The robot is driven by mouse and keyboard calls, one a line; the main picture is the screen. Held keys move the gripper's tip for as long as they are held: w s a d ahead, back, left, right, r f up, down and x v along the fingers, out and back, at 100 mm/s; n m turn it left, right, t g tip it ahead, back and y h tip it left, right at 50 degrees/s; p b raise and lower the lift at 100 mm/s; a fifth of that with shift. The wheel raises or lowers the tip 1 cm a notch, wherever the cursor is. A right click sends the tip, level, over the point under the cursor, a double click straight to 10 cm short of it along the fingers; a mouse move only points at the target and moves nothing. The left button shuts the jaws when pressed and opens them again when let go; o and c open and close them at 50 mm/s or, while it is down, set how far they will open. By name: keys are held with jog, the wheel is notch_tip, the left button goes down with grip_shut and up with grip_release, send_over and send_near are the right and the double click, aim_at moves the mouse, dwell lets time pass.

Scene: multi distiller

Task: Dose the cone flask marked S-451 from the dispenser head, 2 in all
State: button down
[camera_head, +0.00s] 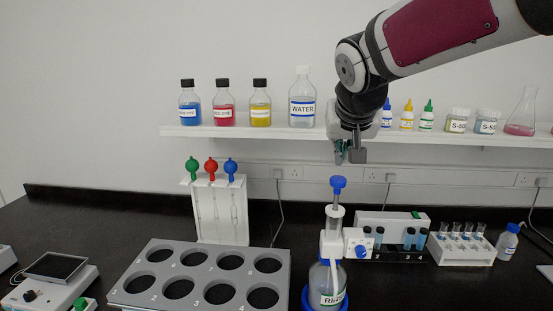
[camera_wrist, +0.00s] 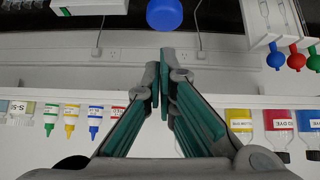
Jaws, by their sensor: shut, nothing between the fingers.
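The dispenser bottle (camera_head: 327,282) stands at the front of the bench in a blue ring base. Its dispenser head (camera_head: 334,240) carries an upright plunger with a blue knob (camera_head: 338,183) on top. The blue knob also shows at the top edge of the wrist view (camera_wrist: 164,14). A cone flask (camera_head: 521,115) with pink liquid stands at the right end of the shelf; no S-451 marking is readable on it. My gripper (camera_head: 350,152) is shut and empty, above the blue knob and apart from it. Its closed fingers also show in the wrist view (camera_wrist: 160,85).
A grey rack with empty round wells (camera_head: 205,250) lies left of the dispenser. A pipette stand (camera_head: 220,215) is behind it. Tube racks (camera_head: 392,222) stand close on the right. The shelf (camera_head: 260,131) holds several bottles behind my gripper.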

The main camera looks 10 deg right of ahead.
aim_at(340, 179)
jog(key=shift+s+f, duration=0.15)
jog(key=shift+f, duration=1.05)
notch_tip(340, 179, down, 4)
jog(key=b, duration=0.3)
jog(key=shift+f, duration=0.1)
jog(key=shift+f+b, duration=0.3)
jog(key=shift+f, duration=0.15)
